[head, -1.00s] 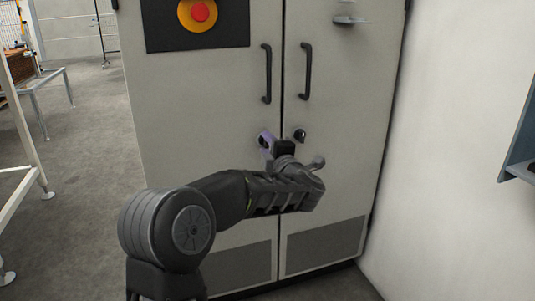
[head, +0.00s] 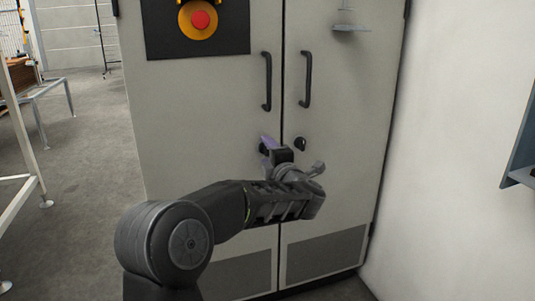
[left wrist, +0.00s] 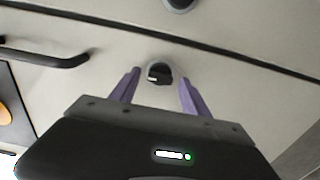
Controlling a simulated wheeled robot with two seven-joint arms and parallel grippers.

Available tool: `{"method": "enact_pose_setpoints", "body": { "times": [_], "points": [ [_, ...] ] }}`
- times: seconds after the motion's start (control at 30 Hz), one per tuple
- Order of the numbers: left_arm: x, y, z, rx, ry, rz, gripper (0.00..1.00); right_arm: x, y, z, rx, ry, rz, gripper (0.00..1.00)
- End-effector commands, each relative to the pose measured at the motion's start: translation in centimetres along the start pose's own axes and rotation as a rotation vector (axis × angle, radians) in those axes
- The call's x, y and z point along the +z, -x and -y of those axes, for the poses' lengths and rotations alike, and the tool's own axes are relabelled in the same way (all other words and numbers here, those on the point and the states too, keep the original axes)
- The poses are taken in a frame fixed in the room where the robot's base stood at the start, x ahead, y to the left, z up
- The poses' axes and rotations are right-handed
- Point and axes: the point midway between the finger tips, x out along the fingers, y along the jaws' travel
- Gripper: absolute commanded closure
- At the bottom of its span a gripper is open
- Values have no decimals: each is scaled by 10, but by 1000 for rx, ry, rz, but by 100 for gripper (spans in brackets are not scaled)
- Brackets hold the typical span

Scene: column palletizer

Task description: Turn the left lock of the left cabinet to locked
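The grey two-door cabinet (head: 210,110) stands in front of me. Its left lock is a small round black knob (left wrist: 160,74) on the left door, near the seam; in the head view my gripper partly covers it. My left gripper (left wrist: 160,88) is open, its two purple fingers spread on either side of the knob. I cannot tell whether the fingers touch the knob. The other lock (head: 300,143) sits on the right door and is clear of the gripper. My right gripper is not in view.
Two vertical black handles, left (head: 267,81) and right (head: 305,78), are above the locks. A red and yellow emergency button (head: 201,20) is at the upper left of the cabinet. A white wall (head: 450,150) stands close on the right; open floor (head: 85,180) lies left.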

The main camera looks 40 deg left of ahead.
Motion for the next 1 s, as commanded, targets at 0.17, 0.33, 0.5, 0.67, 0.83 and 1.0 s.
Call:
{"method": "enact_pose_setpoints", "body": {
  "times": [0.17, 0.33, 0.5, 0.67, 0.83, 1.0],
  "points": [
    [0, 0, 0, 0, 0, 0, 45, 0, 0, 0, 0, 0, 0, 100],
    [1, 6, -1, 0, 0, 1, 45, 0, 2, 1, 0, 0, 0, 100],
    [1, 27, -3, 0, -1, 3, 45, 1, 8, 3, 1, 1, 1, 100],
    [1, 54, -3, 0, -1, 3, 45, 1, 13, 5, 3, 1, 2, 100],
    [0, 74, -1, 0, -1, 1, 45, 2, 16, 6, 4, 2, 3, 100],
    [0, 79, 0, 1, -1, 0, 45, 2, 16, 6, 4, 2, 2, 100]
  ]
}}
